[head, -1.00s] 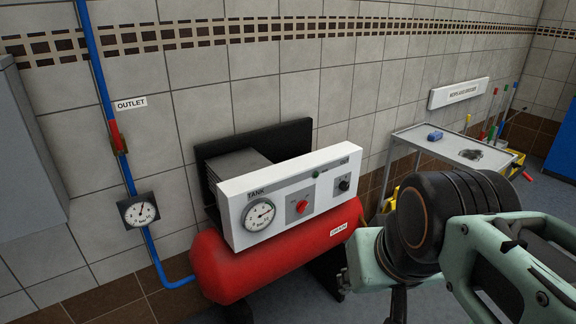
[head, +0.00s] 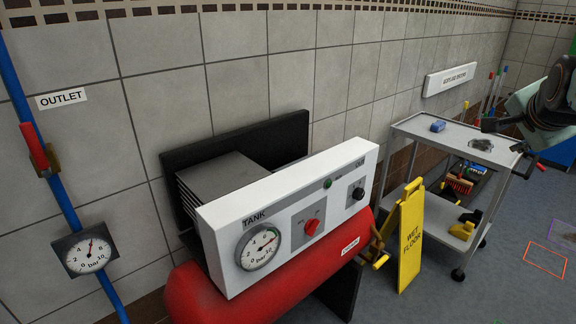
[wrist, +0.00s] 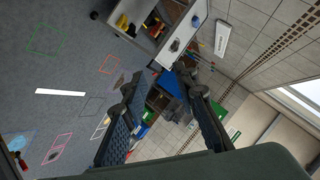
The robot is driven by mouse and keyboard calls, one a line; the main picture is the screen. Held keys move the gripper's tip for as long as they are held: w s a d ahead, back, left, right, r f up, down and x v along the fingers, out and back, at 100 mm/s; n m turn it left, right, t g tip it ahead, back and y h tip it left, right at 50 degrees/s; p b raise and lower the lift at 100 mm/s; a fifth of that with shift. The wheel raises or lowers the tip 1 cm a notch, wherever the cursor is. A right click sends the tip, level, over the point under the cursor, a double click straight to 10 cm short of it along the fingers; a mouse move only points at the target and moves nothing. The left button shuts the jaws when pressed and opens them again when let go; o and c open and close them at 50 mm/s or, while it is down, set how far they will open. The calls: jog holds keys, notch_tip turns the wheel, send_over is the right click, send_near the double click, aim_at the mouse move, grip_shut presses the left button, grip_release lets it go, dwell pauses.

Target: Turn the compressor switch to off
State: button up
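The compressor has a white front panel (head: 290,205) above a red tank (head: 215,300). A red knob (head: 311,227) sits on a grey plate in the panel's middle; its small markings are too small to read. A black knob (head: 358,192) is further right, with a green light (head: 327,184) between. I cannot tell from labels which knob is the compressor switch. My arm shows at the right edge of the head view, well away from the panel. In the wrist view my gripper (wrist: 160,76) has its fingers apart with nothing between them. The compressor is not seen there.
A tank gauge (head: 258,248) is left of the red knob. A blue outlet pipe with a red-handled valve (head: 36,148) and gauge (head: 86,250) runs on the left. A yellow wet floor sign (head: 411,235) and grey cart (head: 455,146) stand right. Floor further right is open.

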jog(key=d+m+h+b, duration=0.2)
jog(key=d+m, duration=0.1)
jog(key=d, duration=0.3)
jog(key=a+f+m+g+y+b, duration=0.2)
jog(key=a+f+y, duration=0.2)
jog(key=a+f, duration=0.6)
jog(key=a+f+m+g+y+b, duration=0.1)
jog(key=a+f+m+g+y, duration=0.3)
jog(key=f, duration=1.1)
jog(key=a+f+y+b, duration=0.2)
jog(key=a+f+y, duration=0.1)
jog(key=a+f, duration=0.75)
jog(key=m+t+y+b, duration=0.5)
jog(key=m+t+y, duration=0.3)
jog(key=m+t, duration=0.35)
send_near(313, 227)
jog(key=x, duration=0.7)
jog(key=shift+w+f+g, duration=0.3)
jog(key=shift+w+g, duration=0.05)
jog(key=shift+g, duration=0.1)
jog(key=shift+m, duration=0.25)
grip_shut()
